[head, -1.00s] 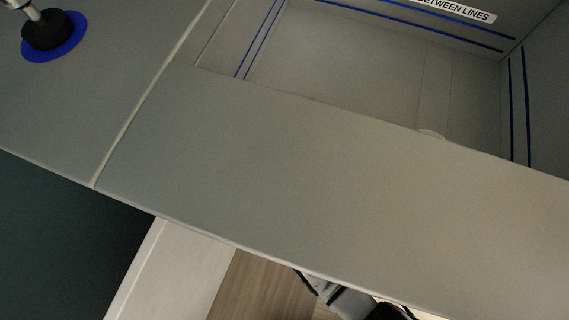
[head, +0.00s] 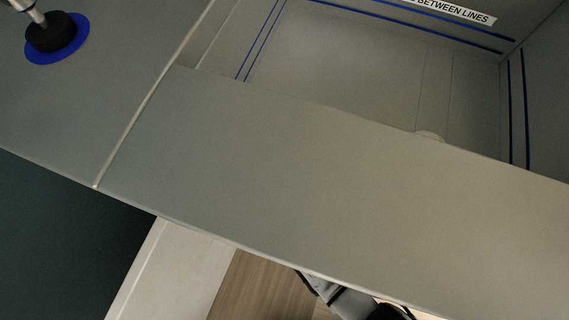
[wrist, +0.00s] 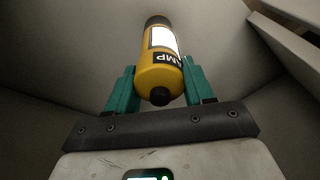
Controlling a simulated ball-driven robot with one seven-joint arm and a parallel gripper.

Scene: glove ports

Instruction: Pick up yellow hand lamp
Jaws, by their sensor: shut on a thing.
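The yellow hand lamp (wrist: 159,72) shows in the wrist view, a yellow cylinder with black ends, a white patch and a dark label with the letters "AMP". My gripper (wrist: 158,86) has its two green fingers on either side of the lamp and is shut on it. The lamp points away from the gripper's dark crossbar. The lamp and my gripper do not show in the head view.
In the head view a broad grey panel (head: 300,190) crosses the middle. Behind it is a recess with blue lines and a sign (head: 450,10) reading "BETWEEN LINES". A black knob on a blue disc (head: 72,45) is at top left. Grey walls surround the lamp in the wrist view.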

